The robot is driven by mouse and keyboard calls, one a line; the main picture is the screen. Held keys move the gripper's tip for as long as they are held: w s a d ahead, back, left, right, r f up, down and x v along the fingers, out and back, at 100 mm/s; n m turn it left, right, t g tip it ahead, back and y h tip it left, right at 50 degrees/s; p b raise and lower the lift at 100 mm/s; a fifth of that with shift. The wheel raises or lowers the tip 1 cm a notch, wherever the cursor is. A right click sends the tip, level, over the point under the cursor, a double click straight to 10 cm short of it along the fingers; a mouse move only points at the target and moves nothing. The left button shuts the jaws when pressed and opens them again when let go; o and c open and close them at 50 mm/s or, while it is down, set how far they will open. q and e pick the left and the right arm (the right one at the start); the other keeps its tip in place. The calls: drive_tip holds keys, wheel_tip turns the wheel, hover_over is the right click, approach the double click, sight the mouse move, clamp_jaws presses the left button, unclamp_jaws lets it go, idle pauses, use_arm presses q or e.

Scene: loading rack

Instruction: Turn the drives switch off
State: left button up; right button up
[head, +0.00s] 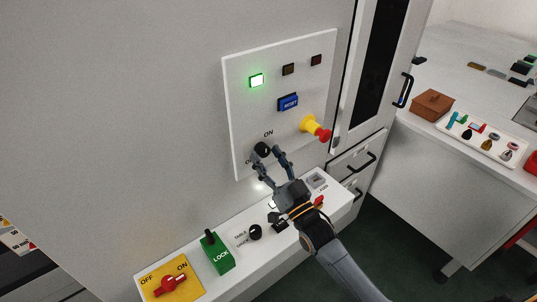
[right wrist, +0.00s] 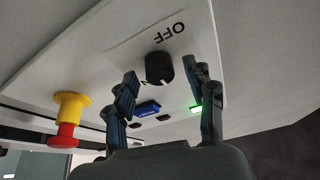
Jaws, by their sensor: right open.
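The drives switch looks to be the black round knob (head: 262,149) low on the white upright panel (head: 240,110), with ON above it and OFF at its lower left. My right gripper (head: 268,156) is open at the knob, with one finger close below it and the other to its right. In the right wrist view the knob (right wrist: 159,68) shows between the spread fingertips, with a gap on both sides; OFF is readable and ON is mostly hidden by a finger. My left gripper is not in view.
The panel also bears a lit green lamp (head: 256,80), a blue button (head: 288,102) and a red-yellow emergency stop (head: 316,128). Below juts a ledge with a green LOCK block (head: 217,252), a black knob (head: 255,232) and a red switch on yellow (head: 170,284).

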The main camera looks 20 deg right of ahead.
clamp_jaws()
idle(0.3)
